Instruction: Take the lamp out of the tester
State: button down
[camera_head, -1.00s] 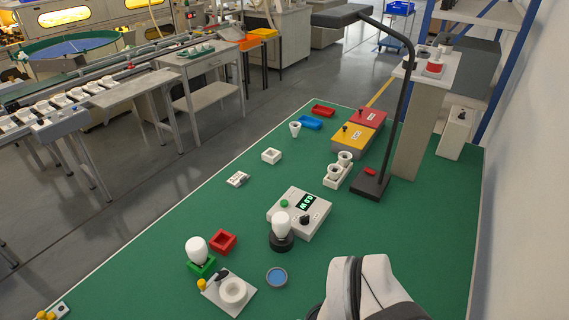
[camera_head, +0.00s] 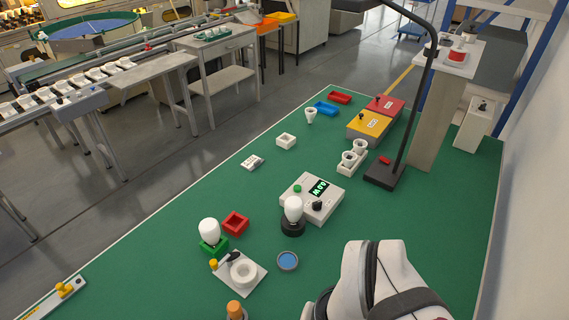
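The tester (camera_head: 328,208) is a pale box with a green-lit display, a green button and a black knob. A white lamp (camera_head: 293,208) stands upright in the round black socket (camera_head: 292,227) at the tester's front left. Another white lamp (camera_head: 209,231) stands upright in a green holder (camera_head: 215,248) farther left. My pale arm link shows at the bottom right. My gripper is out of the picture, so its fingers and anything in them are hidden.
Near the lamps are an empty red tray (camera_head: 235,222), a white plate with a ring (camera_head: 243,272) and a blue-topped round dish (camera_head: 288,261). An orange-topped object (camera_head: 235,309) is cut off at the bottom edge. A black lamp stand (camera_head: 385,177) rises behind the tester. Green mat is clear left.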

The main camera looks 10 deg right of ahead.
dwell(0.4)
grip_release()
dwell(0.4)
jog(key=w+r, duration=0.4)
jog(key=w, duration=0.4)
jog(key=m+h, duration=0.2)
send_over(294, 211)
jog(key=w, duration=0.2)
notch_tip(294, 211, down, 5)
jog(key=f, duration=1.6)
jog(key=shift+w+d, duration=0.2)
